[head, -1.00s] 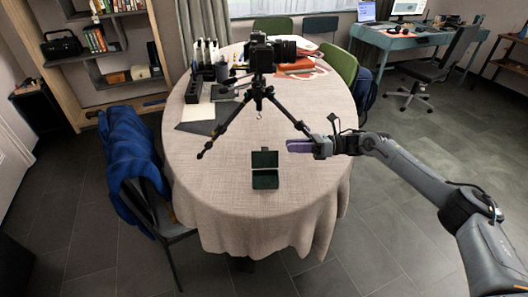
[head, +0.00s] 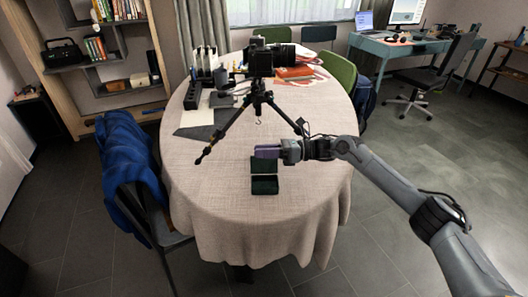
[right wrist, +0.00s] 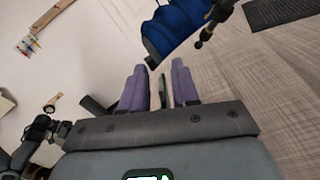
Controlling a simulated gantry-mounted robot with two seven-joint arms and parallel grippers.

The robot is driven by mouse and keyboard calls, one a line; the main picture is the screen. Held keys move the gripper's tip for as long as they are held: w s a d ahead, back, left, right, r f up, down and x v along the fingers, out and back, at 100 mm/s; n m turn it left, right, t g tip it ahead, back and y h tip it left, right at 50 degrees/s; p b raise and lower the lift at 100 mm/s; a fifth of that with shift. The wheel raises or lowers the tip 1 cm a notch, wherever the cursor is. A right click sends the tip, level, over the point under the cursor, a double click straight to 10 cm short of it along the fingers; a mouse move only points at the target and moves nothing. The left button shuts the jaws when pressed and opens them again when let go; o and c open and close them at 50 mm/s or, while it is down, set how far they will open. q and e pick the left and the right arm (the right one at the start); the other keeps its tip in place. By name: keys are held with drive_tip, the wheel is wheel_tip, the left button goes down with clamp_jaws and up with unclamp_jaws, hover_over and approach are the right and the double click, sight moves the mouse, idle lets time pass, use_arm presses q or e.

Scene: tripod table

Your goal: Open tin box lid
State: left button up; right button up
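The dark green tin box stands on the table near its front. Its lid (head: 264,166) is raised behind the box body (head: 264,187), so the box stands open. My right gripper (head: 266,151), with purple fingers, is just behind the lid's top edge in the head view. In the right wrist view my right gripper (right wrist: 158,70) is open. A thin dark green piece (right wrist: 164,88), seemingly the lid edge, shows between the fingers, with gaps on both sides. Contact with the lid cannot be told. My left gripper is not in view.
A tripod with a camera (head: 259,63) stands behind the box, one leg close to my right gripper. Black holders (head: 193,95), papers and an orange book (head: 294,72) lie farther back. The tablecloth (head: 220,215) is clear around the box. A blue jacket (head: 130,170) hangs at left.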

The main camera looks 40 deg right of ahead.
clamp_jaws()
idle(1.4)
